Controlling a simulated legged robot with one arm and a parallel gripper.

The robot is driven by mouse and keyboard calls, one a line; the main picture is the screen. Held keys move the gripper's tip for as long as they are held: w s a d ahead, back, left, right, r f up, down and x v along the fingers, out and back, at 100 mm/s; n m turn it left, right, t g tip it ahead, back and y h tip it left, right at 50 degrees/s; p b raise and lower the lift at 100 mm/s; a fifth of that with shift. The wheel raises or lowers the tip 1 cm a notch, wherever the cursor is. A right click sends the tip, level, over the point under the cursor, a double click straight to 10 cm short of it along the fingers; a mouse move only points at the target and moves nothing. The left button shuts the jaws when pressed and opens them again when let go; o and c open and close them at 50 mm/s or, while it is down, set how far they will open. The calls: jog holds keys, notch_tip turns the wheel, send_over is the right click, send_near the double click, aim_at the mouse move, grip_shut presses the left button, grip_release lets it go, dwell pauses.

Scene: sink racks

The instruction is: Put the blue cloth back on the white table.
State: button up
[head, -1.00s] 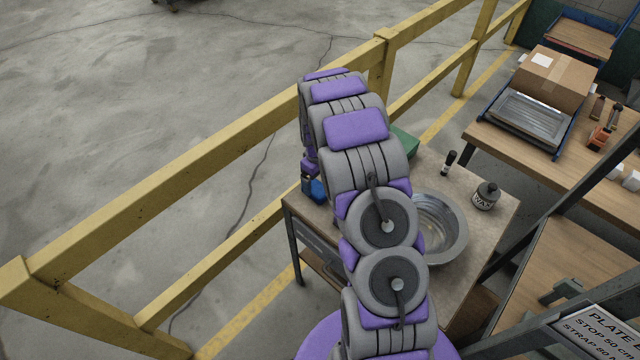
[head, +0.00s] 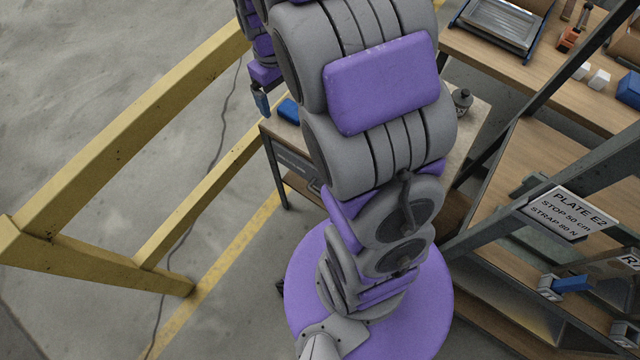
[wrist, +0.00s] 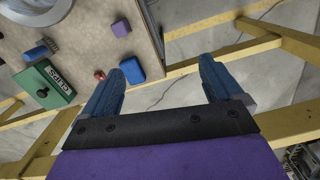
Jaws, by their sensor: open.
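A small blue piece (wrist: 132,70) lies on the pale table (wrist: 90,22) close to its edge, just beyond my left finger in the wrist view. In the head view a blue piece (head: 289,110) shows on the table's left corner. It looks thick and block-like; I cannot tell whether it is the cloth. Another blue piece (wrist: 36,53) lies farther left in the wrist view. My gripper (wrist: 161,68) is open and empty, with the table edge, yellow rail and floor between its fingers. In the head view my gripper (head: 262,102) hangs just left of the table corner. My arm hides most of the tabletop there.
A green box (wrist: 46,86), a purple block (wrist: 121,28) and a small red item (wrist: 99,75) are on the table. A yellow railing (head: 130,135) runs along the left. A shelf with a plate sign (head: 565,212) and a wooden bench (head: 545,70) stand right.

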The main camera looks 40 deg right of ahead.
jog(key=s+a+r, duration=0.2)
jog(key=s, duration=0.7)
jog(key=s+a+r+m, duration=0.1)
jog(key=s+a+r, duration=0.1)
jog(key=s, duration=0.7)
jog(key=s+a+r+m+g, duration=0.1)
jog(key=s+a+r, duration=0.1)
jog(key=s, duration=0.6)
jog(key=shift+s+a+r, duration=0.3)
jog(key=shift+s+r, duration=0.1)
jog(key=shift+r, duration=0.05)
jog(key=shift+a, duration=0.3)
